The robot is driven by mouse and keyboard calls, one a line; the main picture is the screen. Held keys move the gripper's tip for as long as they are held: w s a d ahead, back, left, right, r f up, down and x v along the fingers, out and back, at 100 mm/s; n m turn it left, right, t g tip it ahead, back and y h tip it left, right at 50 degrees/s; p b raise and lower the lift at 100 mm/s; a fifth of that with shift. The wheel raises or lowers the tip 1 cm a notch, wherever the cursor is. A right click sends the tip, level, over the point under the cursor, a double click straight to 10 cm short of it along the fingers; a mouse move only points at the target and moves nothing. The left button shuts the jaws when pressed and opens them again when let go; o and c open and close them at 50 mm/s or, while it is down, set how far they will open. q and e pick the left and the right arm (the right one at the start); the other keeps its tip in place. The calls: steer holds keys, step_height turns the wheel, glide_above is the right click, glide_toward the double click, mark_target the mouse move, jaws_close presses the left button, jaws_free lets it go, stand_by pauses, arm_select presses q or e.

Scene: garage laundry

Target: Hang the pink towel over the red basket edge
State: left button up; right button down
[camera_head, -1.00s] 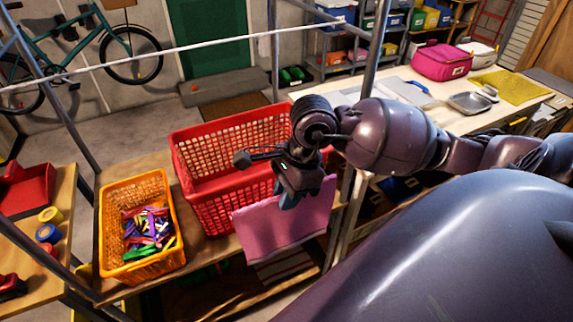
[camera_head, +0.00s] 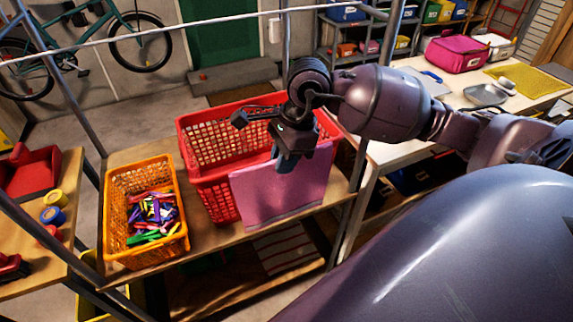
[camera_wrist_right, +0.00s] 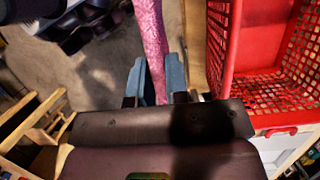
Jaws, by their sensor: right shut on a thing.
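The red basket (camera_head: 223,198) is a perforated plastic basket on a wooden shelf, in the middle of the head view. My right gripper (camera_head: 285,163) is over its near side, shut on the top of the pink towel (camera_head: 283,192). The towel hangs in front of the basket's near wall and hides part of it. In the right wrist view, the towel (camera_wrist_right: 151,40) runs between the gripper's blue-grey fingers (camera_wrist_right: 156,80), and the basket rim (camera_wrist_right: 232,48) is just to the right. No towel shows inside the basket. My left gripper is not in view.
An orange basket (camera_head: 112,222) of colourful clothespins stands left of the red basket. Metal posts (camera_head: 352,190) and a white line (camera_head: 165,34) frame the shelf. A worktable (camera_head: 400,152) with a pink bag (camera_head: 455,56) is at right. A striped cloth (camera_head: 283,247) lies below.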

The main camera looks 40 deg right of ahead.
steer(key=w+b, duration=0.1)
steer(key=w, duration=0.2)
steer(key=w+d+b, duration=0.1)
steer(key=w+b, duration=0.1)
steer(key=w, duration=0.1)
steer(key=w+d+b, duration=0.1)
steer(key=w, duration=0.3)
steer(key=shift+d+f+b, duration=0.1)
steer(key=shift+d+b, duration=0.1)
steer(key=shift+b, duration=0.2)
steer(key=shift+f+b, duration=1.05)
steer(key=shift+f, duration=0.85)
steer(key=shift+f+b, duration=0.55)
steer(key=shift+f, duration=0.55)
steer(key=shift+f+b, duration=0.45)
steer(key=shift+f, duration=0.45)
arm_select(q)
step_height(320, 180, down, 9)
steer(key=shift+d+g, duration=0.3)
arm_select(e)
steer(key=shift+f, duration=0.2)
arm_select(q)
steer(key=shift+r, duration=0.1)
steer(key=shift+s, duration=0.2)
